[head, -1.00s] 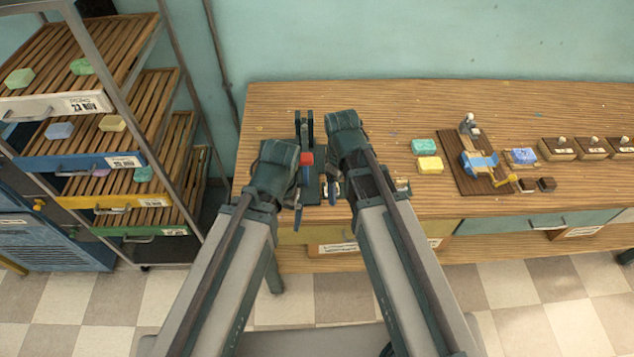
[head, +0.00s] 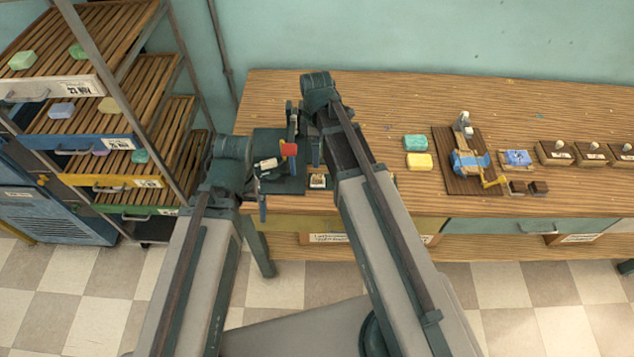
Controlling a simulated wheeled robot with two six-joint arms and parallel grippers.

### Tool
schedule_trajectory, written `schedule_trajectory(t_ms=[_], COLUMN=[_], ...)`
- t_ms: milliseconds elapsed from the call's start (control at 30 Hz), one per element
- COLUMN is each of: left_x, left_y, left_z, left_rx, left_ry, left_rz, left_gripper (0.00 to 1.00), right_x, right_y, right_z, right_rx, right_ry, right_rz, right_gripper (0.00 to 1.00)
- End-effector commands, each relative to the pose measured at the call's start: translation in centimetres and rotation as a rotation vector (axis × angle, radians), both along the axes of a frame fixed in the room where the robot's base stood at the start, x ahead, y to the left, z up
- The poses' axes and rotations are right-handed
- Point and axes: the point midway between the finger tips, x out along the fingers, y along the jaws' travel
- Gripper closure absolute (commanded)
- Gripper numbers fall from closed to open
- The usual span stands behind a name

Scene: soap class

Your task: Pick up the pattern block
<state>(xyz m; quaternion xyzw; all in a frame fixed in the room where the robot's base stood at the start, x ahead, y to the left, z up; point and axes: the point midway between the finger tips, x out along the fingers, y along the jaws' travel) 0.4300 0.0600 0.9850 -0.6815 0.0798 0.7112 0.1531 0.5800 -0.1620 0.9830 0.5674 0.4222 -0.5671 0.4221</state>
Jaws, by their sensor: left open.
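A small pale block with a dark mark on its face (head: 318,181) lies near the table's front edge, just right of a dark plate; I cannot tell surely that it is the pattern block. A whitish piece (head: 267,164) shows over the dark plate, beside my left gripper (head: 260,186). That gripper is open, at the plate's left front, apart from the marked block. My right gripper (head: 303,138) is farther back, above the plate's right side. Its fingers overlap a dark stand with a red part (head: 289,149), so its opening is unclear.
The wooden table (head: 380,110) holds a green soap (head: 415,142), a yellow soap (head: 419,161), a brown board (head: 460,188) with a blue-banded fixture, a blue piece (head: 516,157) and several knobbed blocks (head: 590,152). A slatted rack (head: 95,120) with soaps stands left. The table's back is clear.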

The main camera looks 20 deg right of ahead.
Motion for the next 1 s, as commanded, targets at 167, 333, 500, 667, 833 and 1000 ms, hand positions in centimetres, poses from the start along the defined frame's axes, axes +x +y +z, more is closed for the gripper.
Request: schedule_trajectory(t_ms=[167,333,500,667,833,1000], left_x=[0.0,0.0,0.0,0.0,0.0,0.0], left_y=[0.0,0.0,0.0,0.0,0.0,0.0], left_z=[-3.3,-5.7,-7.1,-7.1,-7.7,-9.5], left_rx=[0.000,0.000,0.000,0.000,0.000,0.000], left_ry=[0.000,0.000,0.000,0.000,0.000,0.000], left_rz=[0.001,0.001,0.001,0.001,0.001,0.001], left_gripper=[0.00,0.00,0.00,0.00,0.00,0.00], right_x=[0.0,-0.1,-0.1,-0.1,-0.2,-0.6], right_y=[0.0,0.0,-0.1,-0.1,-0.1,-0.4], right_z=[-3.3,-5.7,-7.1,-7.1,-7.7,-9.5], right_rx=[0.000,0.000,0.000,0.000,0.000,0.000], right_ry=[0.000,0.000,0.000,0.000,0.000,0.000], right_rz=[-0.001,-0.001,-0.001,-0.001,-0.001,-0.002], right_gripper=[0.20,0.20,0.20,0.20,0.20,0.20])
